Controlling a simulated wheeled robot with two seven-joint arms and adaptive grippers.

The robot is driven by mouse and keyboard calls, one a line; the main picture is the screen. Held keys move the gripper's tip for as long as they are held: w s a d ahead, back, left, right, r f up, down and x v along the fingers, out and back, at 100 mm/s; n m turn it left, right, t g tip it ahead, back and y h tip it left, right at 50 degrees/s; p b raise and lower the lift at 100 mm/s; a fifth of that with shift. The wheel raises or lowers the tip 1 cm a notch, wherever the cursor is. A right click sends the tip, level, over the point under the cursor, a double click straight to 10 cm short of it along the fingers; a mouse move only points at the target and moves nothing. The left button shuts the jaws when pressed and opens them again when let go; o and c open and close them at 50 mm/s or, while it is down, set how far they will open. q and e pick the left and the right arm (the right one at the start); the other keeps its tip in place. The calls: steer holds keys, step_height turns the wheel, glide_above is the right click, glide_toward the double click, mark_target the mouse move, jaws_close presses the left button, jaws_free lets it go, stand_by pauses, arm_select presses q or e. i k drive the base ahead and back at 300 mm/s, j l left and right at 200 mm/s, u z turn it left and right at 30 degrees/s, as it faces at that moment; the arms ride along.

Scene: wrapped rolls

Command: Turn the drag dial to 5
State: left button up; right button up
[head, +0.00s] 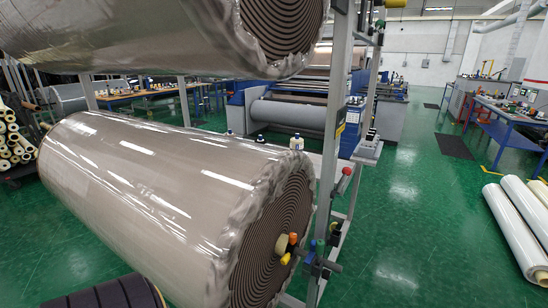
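I cannot make out a drag dial or any numbers for certain. A large plastic-wrapped roll (150,185) lies in a metal frame, its spiral end facing right. At the core of that end is an orange and yellow fitting (291,243). A red-ended handle (346,172) sticks out higher on the post, below a small yellow label (339,131). Neither of my grippers is in view.
A second wrapped roll (120,30) hangs above the first. White rolls (520,225) lie on the green floor (410,235) at right, with open floor between them and the frame. Small bottles (296,142) stand behind the lower roll. A blue-framed workbench (515,108) stands back right.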

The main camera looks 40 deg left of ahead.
mark_target(327, 275)
steer(key=i+l+z, duration=0.25)
steer(key=i+z, duration=0.25)
steer(key=i+l+u, duration=0.1)
steer(key=i, duration=0.65)
steer(key=i+l+u, duration=0.15)
steer(key=i+u, duration=0.25)
steer(key=i, duration=0.35)
steer(key=i+u, duration=0.35)
steer(key=i+l+u, duration=0.1)
steer(key=i+u, duration=0.45)
steer(key=u, duration=0.2)
steer(key=i+l+u, duration=0.15)
steer(key=u, duration=0.25)
steer(key=i+u, duration=0.2)
steer(key=u, duration=0.2)
steer(key=i+l+u, duration=0.15)
steer(key=u, duration=0.25)
steer(key=i+u, duration=0.45)
steer(key=u, duration=0.2)
steer(key=l, duration=0.05)
